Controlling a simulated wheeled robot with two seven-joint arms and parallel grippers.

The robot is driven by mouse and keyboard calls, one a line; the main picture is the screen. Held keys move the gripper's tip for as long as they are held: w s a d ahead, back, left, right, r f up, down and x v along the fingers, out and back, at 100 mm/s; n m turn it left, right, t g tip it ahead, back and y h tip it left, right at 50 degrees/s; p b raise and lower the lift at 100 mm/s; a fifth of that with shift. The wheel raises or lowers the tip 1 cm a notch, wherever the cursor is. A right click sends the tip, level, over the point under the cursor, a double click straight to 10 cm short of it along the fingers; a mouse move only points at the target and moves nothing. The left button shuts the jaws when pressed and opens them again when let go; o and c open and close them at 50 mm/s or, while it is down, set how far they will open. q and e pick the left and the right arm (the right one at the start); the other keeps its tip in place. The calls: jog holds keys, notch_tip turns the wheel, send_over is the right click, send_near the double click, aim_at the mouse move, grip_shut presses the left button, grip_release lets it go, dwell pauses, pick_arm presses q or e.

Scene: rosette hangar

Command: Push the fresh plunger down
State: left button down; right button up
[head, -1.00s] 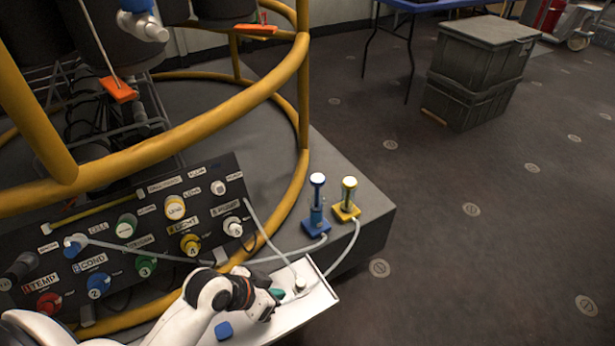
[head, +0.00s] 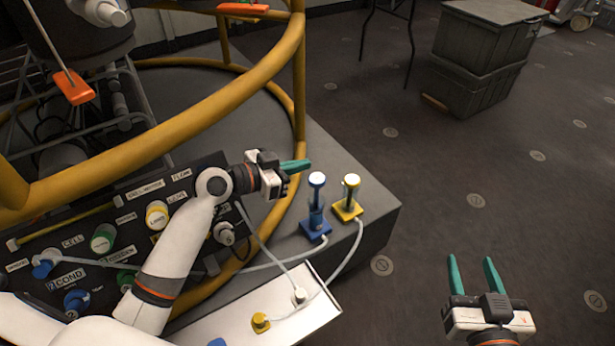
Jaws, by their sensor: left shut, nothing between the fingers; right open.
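Two plungers stand side by side on the corner of the grey platform: a blue one (head: 315,208) with a pale top, on a blue base, and a yellow one (head: 349,200) with a pale top, on a yellow base. Both are upright with their tops raised above their bases. I cannot tell from labels which is the fresh one. My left gripper (head: 303,165) is shut and empty, its green fingers pointing right, just above and left of the blue plunger in the picture, apparently not touching it. My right gripper (head: 470,260) is open and empty over the floor at lower right.
Pale hoses run from the plungers past a white tray (head: 225,324) holding a yellow cap (head: 260,321) and a white fitting (head: 299,296). A labelled connector panel (head: 128,228) and yellow rails (head: 255,80) stand at left. Grey crates (head: 487,50) sit at the back; floor at right is clear.

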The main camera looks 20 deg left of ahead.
aim_at(317, 190)
pick_arm(q)
jog(key=shift+w+d+f+b, duration=0.25)
jog(key=shift+w+f+b, duration=0.05)
jog(key=shift+f, duration=0.45)
jog(key=shift+w+d+f+b, duration=0.25)
jog(key=shift+w+f, duration=0.1)
jog(key=shift+f, duration=0.45)
jog(key=shift+w+d+f+b, duration=0.25)
jog(key=shift+w+f+b, duration=0.05)
jog(key=shift+f, duration=0.45)
pick_arm(e)
notch_tip(317, 190, up, 7)
jog(key=a+t+y, duration=0.1)
jog(key=t, duration=0.4)
jog(key=shift+s+r+y, duration=0.15)
jog(key=shift+y, duration=0.25)
pick_arm(q)
jog(key=shift+f, duration=0.1)
pick_arm(e)
jog(key=shift+t, duration=0.3)
